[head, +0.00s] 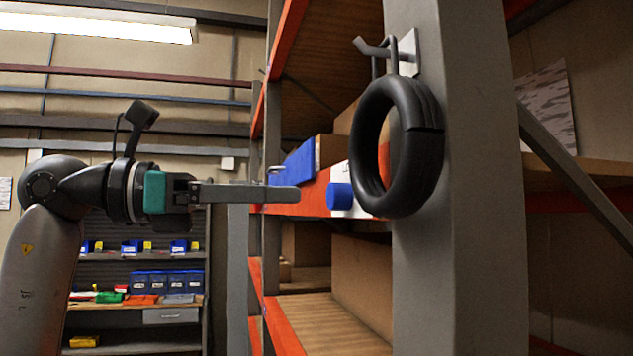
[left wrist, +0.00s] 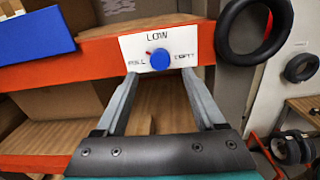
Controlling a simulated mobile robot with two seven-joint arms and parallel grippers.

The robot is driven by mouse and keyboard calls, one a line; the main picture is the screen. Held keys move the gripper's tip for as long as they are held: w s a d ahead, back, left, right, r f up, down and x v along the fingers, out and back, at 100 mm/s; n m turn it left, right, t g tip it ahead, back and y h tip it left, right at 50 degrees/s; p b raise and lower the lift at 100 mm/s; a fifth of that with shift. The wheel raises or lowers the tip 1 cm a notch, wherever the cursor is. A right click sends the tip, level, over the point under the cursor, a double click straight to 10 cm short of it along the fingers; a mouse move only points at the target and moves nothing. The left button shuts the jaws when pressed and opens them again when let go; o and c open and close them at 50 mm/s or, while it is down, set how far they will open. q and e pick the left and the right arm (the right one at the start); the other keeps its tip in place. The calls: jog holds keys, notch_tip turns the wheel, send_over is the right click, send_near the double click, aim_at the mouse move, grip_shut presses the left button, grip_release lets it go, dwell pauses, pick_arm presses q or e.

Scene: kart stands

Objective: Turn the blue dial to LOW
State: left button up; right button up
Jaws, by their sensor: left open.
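The blue dial (head: 340,196) sits on a white panel on the orange shelf beam. In the left wrist view the dial (left wrist: 160,60) shows face-on, with a small red mark at its upper left. The panel (left wrist: 128,46) reads LOW above the dial and what looks like FULL at left; the right label is unclear. My left gripper (head: 292,193) is open and empty, pointing at the panel with its tips short of the dial in the head view. In the left wrist view the fingertips (left wrist: 161,76) lie either side of and below the dial. My right gripper is not in view.
A black ring (head: 405,150) hangs from a hook on the grey post (head: 470,200), right of the dial. A blue bin (left wrist: 35,45) stands on the shelf, left of the panel. Cardboard boxes (head: 362,285) sit below the beam. A shelving unit with small bins stands behind.

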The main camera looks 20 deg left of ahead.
aim_at(329, 195)
pick_arm(q)
jog(key=p+x, duration=0.1)
jog(key=x, duration=0.5)
jog(key=shift+a, duration=0.1)
jog(key=shift+c, duration=0.2)
grip_shut()
